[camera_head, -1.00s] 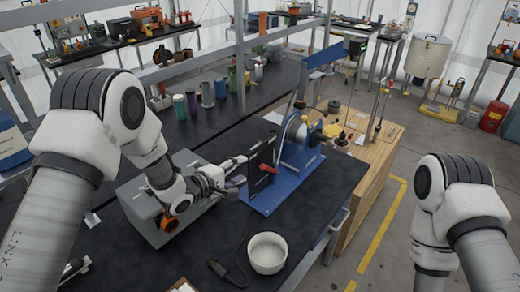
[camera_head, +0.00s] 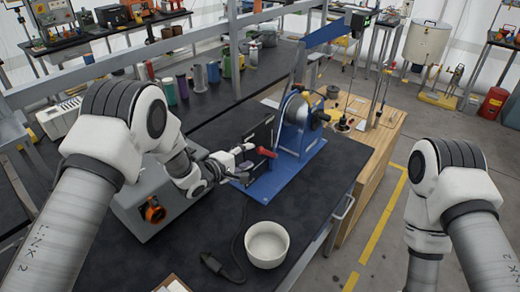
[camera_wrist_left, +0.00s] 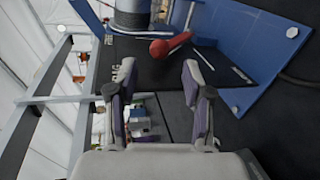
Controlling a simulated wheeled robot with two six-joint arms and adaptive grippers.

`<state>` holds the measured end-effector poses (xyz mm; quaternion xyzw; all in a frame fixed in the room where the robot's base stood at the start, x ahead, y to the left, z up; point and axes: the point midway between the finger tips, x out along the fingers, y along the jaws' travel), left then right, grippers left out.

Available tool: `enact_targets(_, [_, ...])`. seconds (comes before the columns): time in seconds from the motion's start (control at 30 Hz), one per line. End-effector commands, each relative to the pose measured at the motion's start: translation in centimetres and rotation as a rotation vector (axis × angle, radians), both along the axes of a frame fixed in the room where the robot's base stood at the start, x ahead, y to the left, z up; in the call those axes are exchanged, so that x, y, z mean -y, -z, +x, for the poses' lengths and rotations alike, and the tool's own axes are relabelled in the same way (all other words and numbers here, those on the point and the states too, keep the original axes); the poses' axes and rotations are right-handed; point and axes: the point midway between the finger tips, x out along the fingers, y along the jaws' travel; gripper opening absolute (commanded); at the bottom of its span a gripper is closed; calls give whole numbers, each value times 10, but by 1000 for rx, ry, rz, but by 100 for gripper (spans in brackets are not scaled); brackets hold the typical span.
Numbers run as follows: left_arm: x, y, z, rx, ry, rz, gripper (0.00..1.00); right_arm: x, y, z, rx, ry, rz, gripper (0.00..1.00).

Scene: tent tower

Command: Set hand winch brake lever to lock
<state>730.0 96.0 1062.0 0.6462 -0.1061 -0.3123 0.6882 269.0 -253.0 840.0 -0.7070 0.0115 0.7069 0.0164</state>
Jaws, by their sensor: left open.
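The hand winch (camera_head: 297,110) stands on a blue base plate (camera_head: 279,183) on the black bench, right of my left gripper. It has a grey drum and a black upright plate. A lever with a red grip (camera_head: 266,152) sticks out from the plate side, facing my gripper. My left gripper (camera_head: 243,160) is open and empty, just left of the red grip. In the left wrist view the red grip (camera_wrist_left: 160,48) lies beyond the gap between the open fingertips (camera_wrist_left: 158,72), apparently apart from them. No lock marking is readable. My right gripper is out of view.
A grey box with an orange knob (camera_head: 153,210) sits under my left forearm. A white bowl (camera_head: 267,244) and a dark corded item (camera_head: 222,266) lie in front of the winch. Several coloured cylinders (camera_head: 183,88) stand behind. The bench edge is at right.

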Motion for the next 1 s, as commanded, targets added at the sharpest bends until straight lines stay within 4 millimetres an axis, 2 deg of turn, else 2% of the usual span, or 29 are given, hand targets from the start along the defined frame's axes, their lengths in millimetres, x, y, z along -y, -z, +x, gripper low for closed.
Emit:
enact_targets(0.1, [18, 5, 23, 1, 2, 0, 50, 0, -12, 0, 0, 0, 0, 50])
enact_targets(0.27, [33, 13, 45, 0, 1, 0, 50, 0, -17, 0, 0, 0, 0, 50])
enact_targets(0.6, [38, 17, 52, -1, 0, -1, 50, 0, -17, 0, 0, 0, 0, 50])
enact_targets(0.63, [38, 17, 52, -1, 0, -1, 47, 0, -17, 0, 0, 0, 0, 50])
enact_targets(0.77, [38, 17, 52, -1, 0, -1, 1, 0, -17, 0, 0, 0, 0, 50])
enact_targets(0.9, [38, 17, 52, 0, 0, -1, 0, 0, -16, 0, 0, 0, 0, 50])
enact_targets(1.0, [37, 24, 50, 17, 1, -14, 0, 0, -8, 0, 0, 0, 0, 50])
